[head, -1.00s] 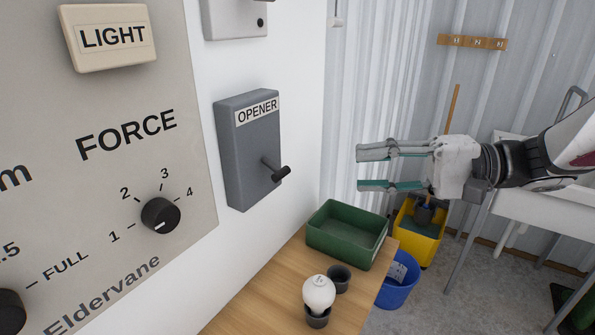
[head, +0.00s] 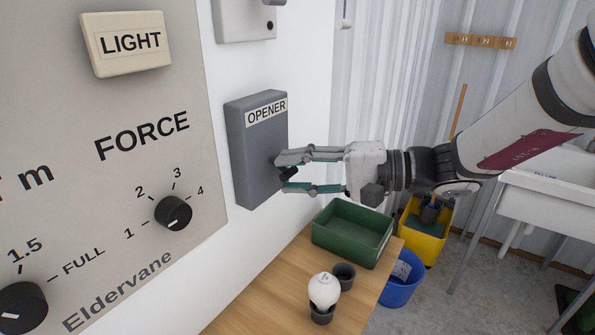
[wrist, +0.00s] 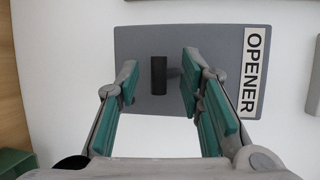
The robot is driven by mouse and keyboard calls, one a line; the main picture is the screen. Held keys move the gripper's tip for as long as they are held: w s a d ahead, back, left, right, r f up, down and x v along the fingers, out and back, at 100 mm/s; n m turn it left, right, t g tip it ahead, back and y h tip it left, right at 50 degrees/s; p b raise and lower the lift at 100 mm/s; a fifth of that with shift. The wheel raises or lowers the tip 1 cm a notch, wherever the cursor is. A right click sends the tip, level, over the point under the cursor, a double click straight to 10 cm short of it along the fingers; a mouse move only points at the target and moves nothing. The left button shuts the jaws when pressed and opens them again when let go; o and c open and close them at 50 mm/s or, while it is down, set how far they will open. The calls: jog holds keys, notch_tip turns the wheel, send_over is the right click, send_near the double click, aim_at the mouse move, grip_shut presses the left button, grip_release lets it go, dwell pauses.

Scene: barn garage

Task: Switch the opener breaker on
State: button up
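The opener breaker is a grey box (head: 252,150) on the white wall, labelled OPENER; it also shows in the wrist view (wrist: 140,45). Its black lever (head: 289,174) sticks out from the box's lower front and tilts downward in the head view. In the wrist view the lever (wrist: 159,74) stands between the two fingers. My gripper (head: 283,173) is at the box front, its fingers open one above the other around the lever. In the wrist view my gripper (wrist: 158,85) shows a gap on both sides of the lever, smaller on the right.
A panel with a LIGHT button (head: 127,43) and FORCE knob (head: 173,213) is at the left. Below, a wooden bench (head: 262,294) holds a green tray (head: 350,256), a white bulb (head: 324,290) and dark cups. Another grey box (head: 244,18) is above.

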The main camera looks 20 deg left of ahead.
aim_at(293, 170)
grip_shut()
jog(key=shift+s+d+r+h+p, duration=0.1)
jog(key=shift+r+h+p, duration=0.05)
jog(key=shift+h+p, duration=0.45)
dwell(0.3)
jog(key=shift+a+r+m+g+h+p, duration=0.15)
jog(key=shift+r+m+h+p, duration=0.4)
jog(key=shift+h+p, duration=0.7)
jog(key=shift+a+r+m+g+h+p, duration=0.1)
jog(key=shift+r+m+g+h+p, duration=0.15)
jog(key=shift+r+h+p, duration=0.75)
jog(key=shift+a+r+m+g+h+p, duration=0.15)
jog(key=shift+r+m+h+p, duration=0.25)
jog(key=shift+h+p, duration=1.1)
jog(key=shift+a+r+h, duration=0.1)
jog(key=shift+h, duration=0.25)
